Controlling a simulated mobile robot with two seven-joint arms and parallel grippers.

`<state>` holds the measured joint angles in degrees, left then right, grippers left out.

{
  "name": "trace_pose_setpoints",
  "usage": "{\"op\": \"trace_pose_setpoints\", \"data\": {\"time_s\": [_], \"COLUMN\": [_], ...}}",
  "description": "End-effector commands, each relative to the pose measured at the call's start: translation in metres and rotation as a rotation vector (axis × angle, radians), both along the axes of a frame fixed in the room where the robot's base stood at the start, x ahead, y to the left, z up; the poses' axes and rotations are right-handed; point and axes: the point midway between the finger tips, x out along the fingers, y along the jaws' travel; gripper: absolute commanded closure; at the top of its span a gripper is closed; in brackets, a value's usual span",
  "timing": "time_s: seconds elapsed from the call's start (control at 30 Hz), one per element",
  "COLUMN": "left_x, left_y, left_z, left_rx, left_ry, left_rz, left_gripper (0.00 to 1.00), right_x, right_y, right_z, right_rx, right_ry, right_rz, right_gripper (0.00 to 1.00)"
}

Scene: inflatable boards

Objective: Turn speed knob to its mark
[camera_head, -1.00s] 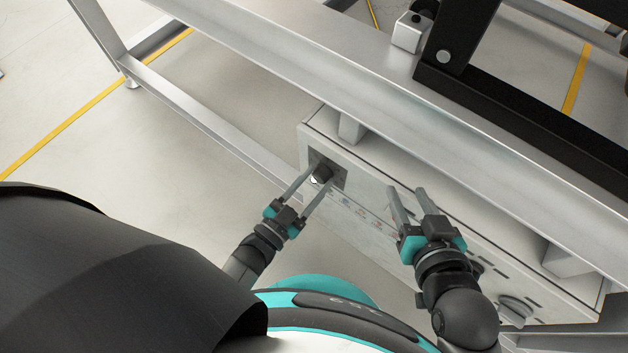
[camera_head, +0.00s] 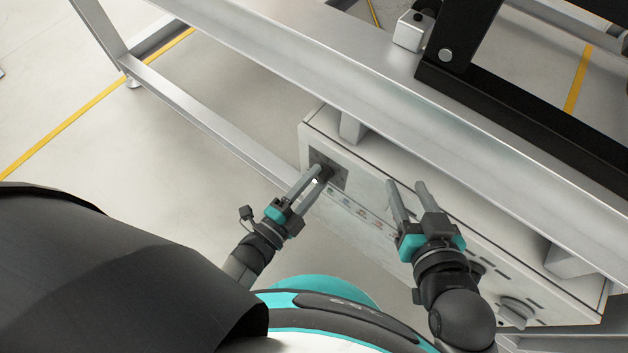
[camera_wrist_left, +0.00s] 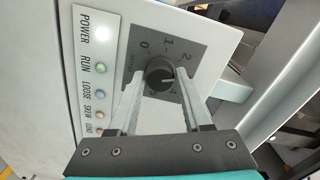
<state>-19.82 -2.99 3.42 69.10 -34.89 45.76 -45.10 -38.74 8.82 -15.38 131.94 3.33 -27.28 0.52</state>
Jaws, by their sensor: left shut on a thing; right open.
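The speed knob (camera_wrist_left: 158,72) is round and black with a pale pointer line, on a dark grey dial plate (camera_wrist_left: 190,42) with printed numbers. In the wrist view its pointer lies toward the right finger; the exact mark it meets is partly hidden. The plate also shows at the control box's left end in the head view (camera_head: 341,181). My left gripper (camera_head: 319,176) is shut on the knob, one finger on each side, and its fingers hide much of it in the head view. My right gripper (camera_head: 406,184) is open and empty in front of the box's middle.
The pale control box (camera_head: 365,190) hangs under a metal frame beam (camera_head: 330,75). Beside the dial is a column of indicator lights labelled POWER, RUN, LOOSE, SKEW and LOAD (camera_wrist_left: 101,95). Another large knob (camera_head: 515,310) sits at the box's right end.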

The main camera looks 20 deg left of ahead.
Motion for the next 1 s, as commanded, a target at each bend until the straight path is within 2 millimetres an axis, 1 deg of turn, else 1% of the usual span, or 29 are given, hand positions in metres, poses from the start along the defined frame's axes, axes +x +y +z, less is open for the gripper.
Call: {"op": "trace_pose_setpoints", "data": {"time_s": [0.07, 0.2, 0.43, 0.7, 1.0], "left_x": [0.0009, 0.0009, 0.0010, 0.0012, 0.0013], "left_y": [0.0000, -0.0001, -0.0002, -0.0003, -0.0002], "left_z": [0.0002, 0.0003, 0.0007, 0.0012, 0.0014], "left_rx": [0.061, 0.159, 0.273, 0.334, 0.342], "left_ry": [-0.023, -0.058, -0.100, -0.122, -0.125], "left_rz": [0.001, 0.001, 0.001, 0.001, 0.001], "left_gripper": [1.00, 1.00, 1.00, 1.00, 1.00], "right_x": [-0.0014, -0.0020, -0.0022, -0.0043, -0.0049], "right_y": [0.0025, 0.0049, 0.0057, 0.0066, 0.0071], "right_z": [-0.0026, -0.0017, 0.0012, 0.0007, -0.0002], "right_rx": [0.008, 0.020, 0.034, 0.042, 0.043], "right_ry": [-0.004, -0.022, -0.051, -0.061, -0.060], "right_rz": [0.003, 0.003, 0.003, 0.004, 0.004], "right_gripper": [0.50, 0.50, 0.50, 0.50, 0.50]}}
